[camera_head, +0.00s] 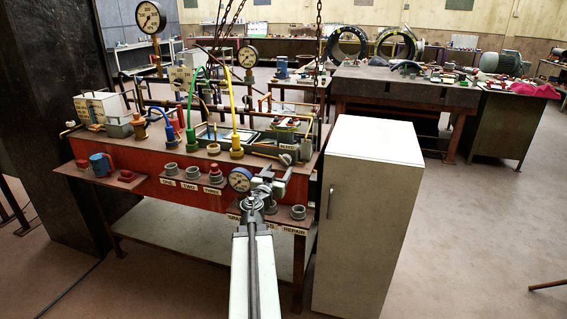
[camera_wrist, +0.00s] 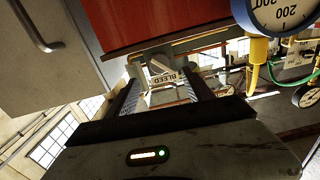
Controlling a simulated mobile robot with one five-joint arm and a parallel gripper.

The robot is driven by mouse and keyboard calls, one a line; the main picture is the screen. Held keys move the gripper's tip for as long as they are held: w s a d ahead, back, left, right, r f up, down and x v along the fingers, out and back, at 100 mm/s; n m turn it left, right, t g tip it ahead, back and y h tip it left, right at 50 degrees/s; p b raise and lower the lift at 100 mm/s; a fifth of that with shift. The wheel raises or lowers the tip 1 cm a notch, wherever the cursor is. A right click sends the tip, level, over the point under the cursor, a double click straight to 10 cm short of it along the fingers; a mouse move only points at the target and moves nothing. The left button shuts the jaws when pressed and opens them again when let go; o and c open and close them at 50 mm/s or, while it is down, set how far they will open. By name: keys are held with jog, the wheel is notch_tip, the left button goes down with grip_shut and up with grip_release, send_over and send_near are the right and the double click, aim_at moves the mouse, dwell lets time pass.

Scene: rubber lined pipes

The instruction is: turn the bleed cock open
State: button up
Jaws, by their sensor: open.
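The bleed label (camera_wrist: 163,82) shows between my fingers in the wrist view. A grey metal fitting (camera_wrist: 154,66), probably the bleed cock, is beside it, ahead of the fingertips; its handle's angle is unclear. My gripper (camera_wrist: 162,88) is open, with one dark ribbed finger on each side of the label in the picture. I see no contact. In the head view the bleed label (camera_head: 287,146) stands at the right end of the red-fronted bench (camera_head: 150,190). My gripper (camera_head: 266,184) is in front of that end, and the cock cannot be told apart there.
A pressure gauge (camera_head: 240,180) is close to the left of my gripper; it also shows in the wrist view (camera_wrist: 284,14). A pale cabinet (camera_head: 365,220) stands right of the bench. Hoses and fittings crowd the bench top. Open floor (camera_head: 470,240) lies to the right.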

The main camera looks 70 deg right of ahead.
aim_at(284, 161)
jog(key=d, duration=0.7)
jog(key=shift+w+d, duration=0.25)
jog(key=shift+d, duration=0.1)
jog(key=shift+c, duration=0.2)
grip_shut()
jog(key=shift+n, duration=0.3)
jog(key=n, duration=0.4)
jog(key=shift+w+a+f+n, duration=0.1)
jog(key=shift+n, duration=2.2)
